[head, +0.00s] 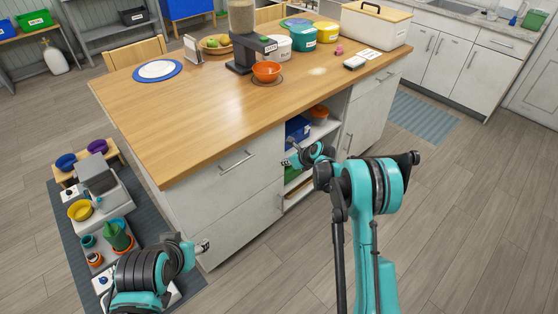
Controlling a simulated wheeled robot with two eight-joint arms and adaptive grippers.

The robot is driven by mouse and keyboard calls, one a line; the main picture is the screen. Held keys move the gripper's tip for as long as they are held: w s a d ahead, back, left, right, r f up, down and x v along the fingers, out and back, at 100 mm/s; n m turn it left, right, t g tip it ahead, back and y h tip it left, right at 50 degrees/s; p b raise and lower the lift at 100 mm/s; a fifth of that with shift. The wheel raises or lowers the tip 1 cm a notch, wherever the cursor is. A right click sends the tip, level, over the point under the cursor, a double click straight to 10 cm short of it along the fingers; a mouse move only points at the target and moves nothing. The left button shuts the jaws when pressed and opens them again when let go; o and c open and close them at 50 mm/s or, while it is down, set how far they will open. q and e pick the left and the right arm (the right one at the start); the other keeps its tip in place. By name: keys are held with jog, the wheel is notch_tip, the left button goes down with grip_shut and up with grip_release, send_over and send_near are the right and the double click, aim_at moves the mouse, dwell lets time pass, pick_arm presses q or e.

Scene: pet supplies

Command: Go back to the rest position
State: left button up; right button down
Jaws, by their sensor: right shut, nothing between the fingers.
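My right arm reaches forward from the lower right, and its gripper (288,163) is shut and empty. In the picture it lies in front of the island's open shelf (299,182), apart from the worktop. My left arm comes in at the lower left. Its gripper (204,246) is small in view beside the island's front cabinet, and I cannot tell whether its fingers are open. Nothing shows held in it.
The wooden-topped island (180,115) fills the middle. On it stand an orange bowl (267,70), a dispenser (242,40), tubs and a bread-bin-like box (376,24). Floor at right is clear.

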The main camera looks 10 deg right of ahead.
jog(key=shift+s+d+r, duration=0.2)
jog(key=shift+d, duration=0.05)
jog(key=s+d+r+n+h, duration=0.1)
jog(key=s+r+n, duration=0.65)
jog(key=r, duration=0.45)
jog(key=s+d+r+n+h, duration=0.1)
jog(key=s+r+n, duration=0.35)
jog(key=s, duration=0.45)
jog(key=s+d+r+n+h, duration=0.1)
jog(key=s+d+r+n, duration=0.1)
jog(key=s+r+n, duration=0.5)
jog(key=s+d+f+n+h, duration=0.1)
jog(key=s+f+n, duration=0.1)
jog(key=s+n, duration=0.3)
jog(key=s+d+f+n+h, duration=0.1)
jog(key=s+f+n, duration=0.2)
jog(key=s, duration=1.1)
jog(key=shift+d+f+n, duration=0.15)
jog(key=shift+d+n, duration=0.25)
jog(key=shift+n, duration=0.5)
